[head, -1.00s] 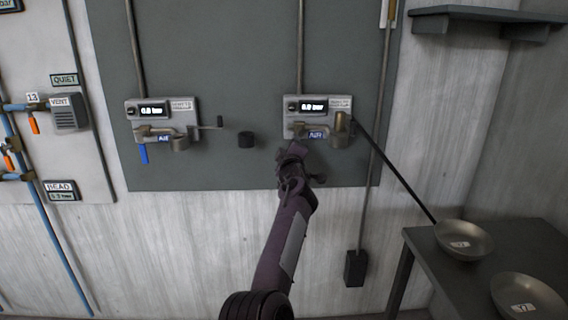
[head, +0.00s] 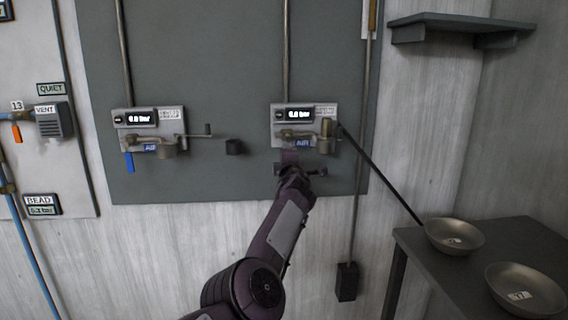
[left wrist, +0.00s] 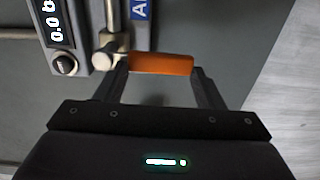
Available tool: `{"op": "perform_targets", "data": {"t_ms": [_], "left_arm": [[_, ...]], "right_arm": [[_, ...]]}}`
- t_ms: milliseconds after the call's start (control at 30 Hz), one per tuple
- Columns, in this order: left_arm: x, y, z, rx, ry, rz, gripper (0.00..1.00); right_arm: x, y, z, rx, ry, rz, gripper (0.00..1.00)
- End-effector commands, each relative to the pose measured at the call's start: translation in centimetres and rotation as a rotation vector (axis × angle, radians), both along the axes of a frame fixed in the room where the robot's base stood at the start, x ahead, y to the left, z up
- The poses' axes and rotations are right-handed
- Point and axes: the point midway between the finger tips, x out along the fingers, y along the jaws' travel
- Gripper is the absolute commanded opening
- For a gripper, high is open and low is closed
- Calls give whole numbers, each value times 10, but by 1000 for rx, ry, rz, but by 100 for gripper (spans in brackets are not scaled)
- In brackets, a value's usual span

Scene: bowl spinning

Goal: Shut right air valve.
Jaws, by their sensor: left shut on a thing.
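The right air valve (head: 290,134) sits on the grey panel under a display (head: 299,114) that appears to read 0.0 bar. My left gripper (head: 298,170) is just below this valve, at the end of my arm from below. In the left wrist view its fingers are shut on the orange handle (left wrist: 160,63), which sticks out from the metal valve body (left wrist: 112,50), square to the display's line of text. The handle is hidden behind the gripper in the head view. My right gripper is not in view.
The left air valve (head: 166,148) has a blue handle (head: 129,162) hanging down. A black rod (head: 382,176) slopes from the right valve to a bowl (head: 454,236) on the dark table (head: 415,241). A second bowl (head: 525,289) stands nearby. A shelf (head: 460,25) is at upper right.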

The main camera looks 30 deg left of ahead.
Motion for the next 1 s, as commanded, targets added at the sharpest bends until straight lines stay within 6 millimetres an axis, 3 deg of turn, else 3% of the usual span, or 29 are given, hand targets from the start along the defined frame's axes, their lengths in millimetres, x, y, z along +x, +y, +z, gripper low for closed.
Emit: {"op": "perform_targets", "data": {"t_ms": [533,567,600,700,1000], "left_arm": [[1,-1,1,-25,-17,1,22],[1,-1,1,-25,-17,1,65],[1,-1,1,-24,-16,1,70],[1,-1,0,-23,-15,1,84],[0,-1,0,-20,-13,1,85]], "right_arm": [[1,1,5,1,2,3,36],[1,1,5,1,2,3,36],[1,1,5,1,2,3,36],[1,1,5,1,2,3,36],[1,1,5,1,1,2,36]]}}
